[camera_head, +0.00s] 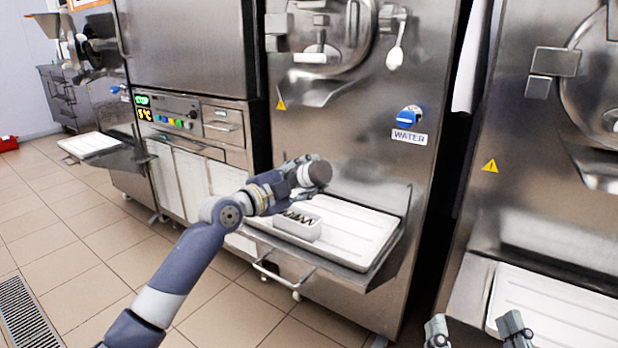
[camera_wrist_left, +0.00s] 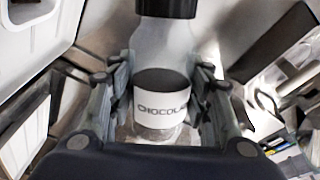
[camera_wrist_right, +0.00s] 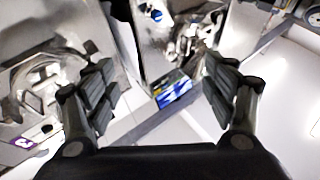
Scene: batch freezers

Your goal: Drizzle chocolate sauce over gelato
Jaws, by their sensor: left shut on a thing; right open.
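My left gripper (camera_head: 298,172) is shut around a bottle (camera_head: 320,173), whose dark round end points right and toward the camera. In the left wrist view the bottle (camera_wrist_left: 160,112) has a black cap and a white label reading "CHOCOLA", partly cut off by a finger. The bottle is tilted in the grip, above a small white tub (camera_head: 297,229). Dark brown zigzag strands (camera_head: 298,217) show on the tub's top. I cannot see sauce flowing. My right gripper (camera_head: 478,330) is open and empty at the bottom edge; it also shows in the right wrist view (camera_wrist_right: 160,85).
The tub stands on a white ribbed tray (camera_head: 355,238) on the middle freezer's metal shelf. A blue water knob (camera_head: 410,117) and a white spigot (camera_head: 396,52) are above. Another white tray (camera_head: 550,305) is at the right freezer.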

